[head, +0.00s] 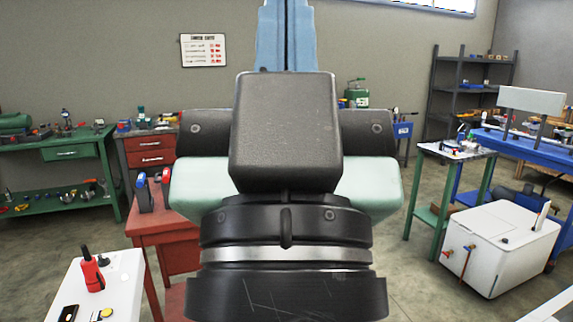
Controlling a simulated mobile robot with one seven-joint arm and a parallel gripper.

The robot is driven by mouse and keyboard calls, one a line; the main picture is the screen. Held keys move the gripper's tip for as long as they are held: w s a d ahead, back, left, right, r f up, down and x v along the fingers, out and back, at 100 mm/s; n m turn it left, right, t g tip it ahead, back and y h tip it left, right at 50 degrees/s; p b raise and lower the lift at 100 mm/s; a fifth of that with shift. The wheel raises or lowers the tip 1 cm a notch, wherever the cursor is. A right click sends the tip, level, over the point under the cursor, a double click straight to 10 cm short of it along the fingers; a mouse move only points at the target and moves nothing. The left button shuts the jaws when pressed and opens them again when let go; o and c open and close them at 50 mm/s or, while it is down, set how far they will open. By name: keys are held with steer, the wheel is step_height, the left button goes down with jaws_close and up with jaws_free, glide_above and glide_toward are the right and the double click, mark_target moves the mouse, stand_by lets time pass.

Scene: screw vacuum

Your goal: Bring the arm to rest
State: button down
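My arm fills the middle of the head view, close to the camera. Its black blocks, pale green link and black collar with a silver band are in sight. No gripper fingers show, so I cannot see my gripper or whether it holds anything. The arm hides much of the room's middle.
A white-topped table (121,279) with a red-and-black tool (92,270) stands at lower left, near a red cabinet (171,234). A white chest (497,247) and a green-legged table (430,219) stand right. Green workbench (72,141) at far left. Floor (415,275) shows right of my arm.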

step_height(320, 180, up, 14)
steer(key=p, duration=1.2)
steer(key=shift+r, duration=0.25)
